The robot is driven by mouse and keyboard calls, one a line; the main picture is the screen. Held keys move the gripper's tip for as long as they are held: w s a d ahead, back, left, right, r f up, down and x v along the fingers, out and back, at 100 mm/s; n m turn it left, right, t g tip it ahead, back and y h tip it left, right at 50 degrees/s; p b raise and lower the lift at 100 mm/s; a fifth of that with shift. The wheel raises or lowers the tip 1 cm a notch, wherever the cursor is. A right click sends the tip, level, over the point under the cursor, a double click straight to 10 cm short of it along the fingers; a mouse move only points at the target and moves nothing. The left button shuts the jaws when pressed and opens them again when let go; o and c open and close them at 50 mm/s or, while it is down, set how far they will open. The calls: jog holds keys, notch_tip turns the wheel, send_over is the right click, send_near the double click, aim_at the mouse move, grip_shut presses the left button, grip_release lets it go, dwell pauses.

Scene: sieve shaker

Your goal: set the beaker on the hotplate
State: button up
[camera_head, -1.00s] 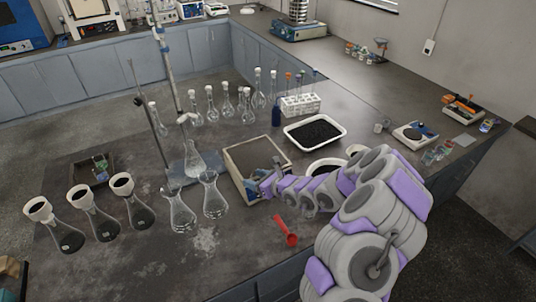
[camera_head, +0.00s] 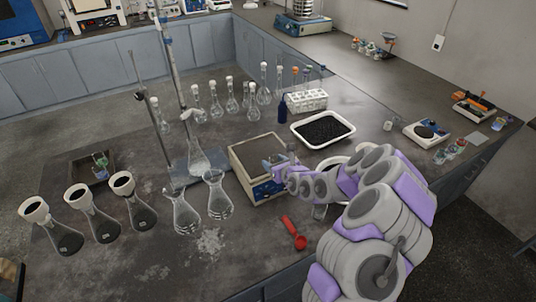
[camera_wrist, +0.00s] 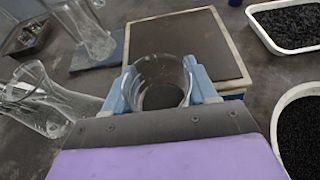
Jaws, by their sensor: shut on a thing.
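The beaker (camera_wrist: 160,88) is clear glass, upright and open at the top, held between the blue fingers of my gripper (camera_wrist: 162,84) in the wrist view. The hotplate (camera_head: 256,152) is a square unit with a dark top, pale rim and blue front, in the middle of the bench. Its dark top (camera_wrist: 185,42) lies just beyond the beaker in the wrist view, and the beaker overlaps its near edge there. My gripper (camera_head: 276,164) is at the hotplate's right side in the head view. Whether the beaker's base touches the plate I cannot tell.
Two empty flasks (camera_head: 218,198) stand left of the hotplate. A burette stand with a flask (camera_head: 198,160) is behind them. A white tray of dark grains (camera_head: 323,129) lies to the right. A red scoop (camera_head: 293,232) lies in front.

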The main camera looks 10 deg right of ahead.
jog(key=w, duration=0.6)
jog(key=w+f, duration=0.1)
jog(key=w, duration=0.2)
jog(key=shift+w+a+b, duration=0.15)
jog(key=shift+w+b, duration=0.15)
jog(key=shift+b, duration=0.05)
jog(key=shift+w+a+f, duration=0.1)
jog(key=shift+w+a, duration=0.05)
jog(key=shift+w, duration=0.45)
jog(key=shift+f+b, duration=0.3)
jog(key=shift+f, duration=1.35)
jog(key=shift+f, duration=0.1)
jog(key=o, duration=1.1)
